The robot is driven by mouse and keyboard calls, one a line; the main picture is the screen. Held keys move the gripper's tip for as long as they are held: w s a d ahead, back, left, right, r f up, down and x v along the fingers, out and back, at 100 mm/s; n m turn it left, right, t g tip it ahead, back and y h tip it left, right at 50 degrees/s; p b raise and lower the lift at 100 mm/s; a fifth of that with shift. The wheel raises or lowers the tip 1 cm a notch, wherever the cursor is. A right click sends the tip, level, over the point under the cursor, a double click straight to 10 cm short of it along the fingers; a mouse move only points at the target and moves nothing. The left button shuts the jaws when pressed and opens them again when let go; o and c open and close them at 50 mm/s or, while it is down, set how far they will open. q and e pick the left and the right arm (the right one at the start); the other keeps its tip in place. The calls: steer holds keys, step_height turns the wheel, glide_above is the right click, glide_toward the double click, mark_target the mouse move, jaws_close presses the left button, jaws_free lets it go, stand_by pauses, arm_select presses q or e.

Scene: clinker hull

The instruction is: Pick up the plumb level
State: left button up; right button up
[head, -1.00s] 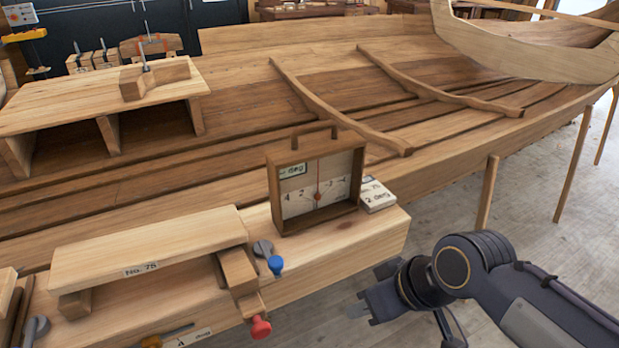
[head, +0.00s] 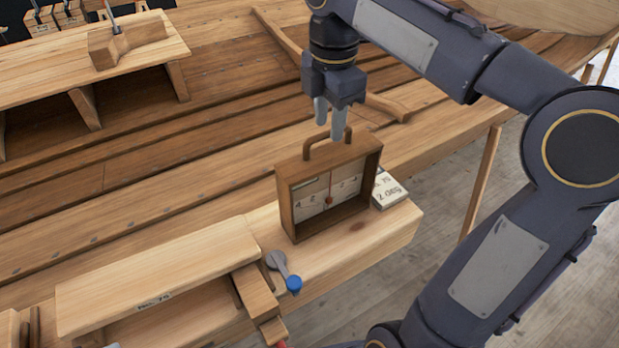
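The plumb level (head: 330,188) is an open-fronted wooden box with a pale dial, a red needle and an arched wooden handle on top. It stands upright on the light wooden bench beam. My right gripper (head: 330,128) points down just above and behind the handle, its two grey fingers a little apart with nothing seen between them. The right fingertip overlaps the handle in the picture; whether it touches cannot be told. My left gripper is not in view.
A small pale block marked "2 deg" (head: 390,190) sits right behind the level. A grey lever with a blue knob (head: 293,284) is in front. A board marked "No. 75" (head: 160,275) lies left. The hull planking (head: 190,165) spreads behind.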

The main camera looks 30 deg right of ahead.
mark_target(331, 149)
steer(key=f, duration=0.8)
steer(key=shift+s+d+p, duration=0.1)
steer(key=shift+d+p, duration=0.2)
jaws_close()
steer(key=shift+r, duration=0.15)
stand_by(0.9)
